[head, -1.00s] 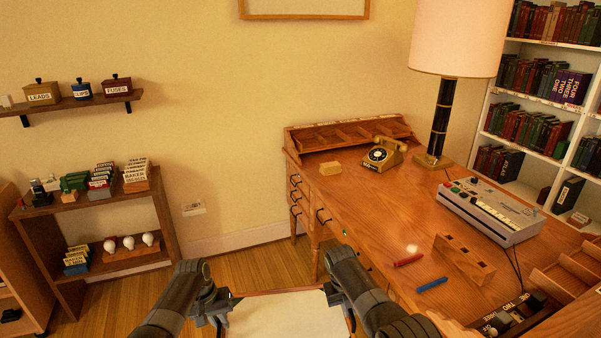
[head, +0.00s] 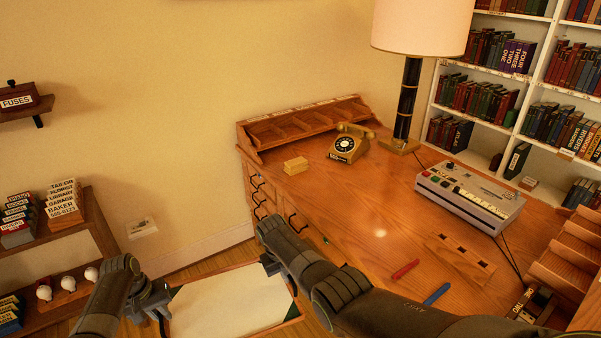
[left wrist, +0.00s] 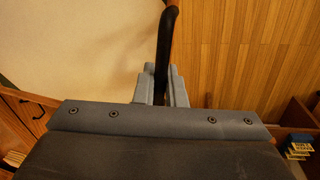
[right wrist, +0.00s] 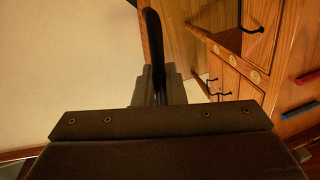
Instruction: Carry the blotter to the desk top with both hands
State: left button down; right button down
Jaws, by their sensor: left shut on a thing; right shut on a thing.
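The blotter (head: 225,305), a cream sheet in a wooden frame with dark green corners, is low at the bottom of the head view. It is beside the desk's left end, below the desk top (head: 350,225). My left gripper (head: 160,297) is shut on a dark handle (left wrist: 166,45) at its left edge. My right gripper (head: 270,262) is shut on the other dark handle (right wrist: 153,40) at its right edge. The cream surface also shows in the left wrist view (left wrist: 80,45) and the right wrist view (right wrist: 65,65). My right forearm hides part of the desk front.
A yellow block (head: 296,165), telephone (head: 348,144), lamp (head: 405,100) and grey machine (head: 470,196) stand on the desk. Red (head: 405,269) and blue (head: 437,293) sticks lie near a slotted wooden block (head: 460,258). The desk's near-left middle is clear. A low shelf (head: 95,225) stands at left.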

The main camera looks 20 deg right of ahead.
aim_at(355, 209)
jog(key=i+j, duration=0.15)
jog(key=i, duration=0.25)
jog(key=i+j, duration=0.15)
jog(key=i, duration=0.3)
jog(key=i+z, duration=0.3)
jog(key=z, duration=0.15)
jog(key=i+z, duration=0.3)
jog(key=z, duration=0.15)
jog(key=i+j+z, duration=0.1)
jog(key=i+z, duration=0.15)
jog(key=z, duration=0.25)
jog(key=i+j+z, duration=0.25)
jog(key=z, duration=0.2)
jog(key=i+j+z, duration=0.1)
jog(key=j+z, duration=0.6)
jog(key=k+j+z, duration=0.1)
jog(key=j, duration=0.3)
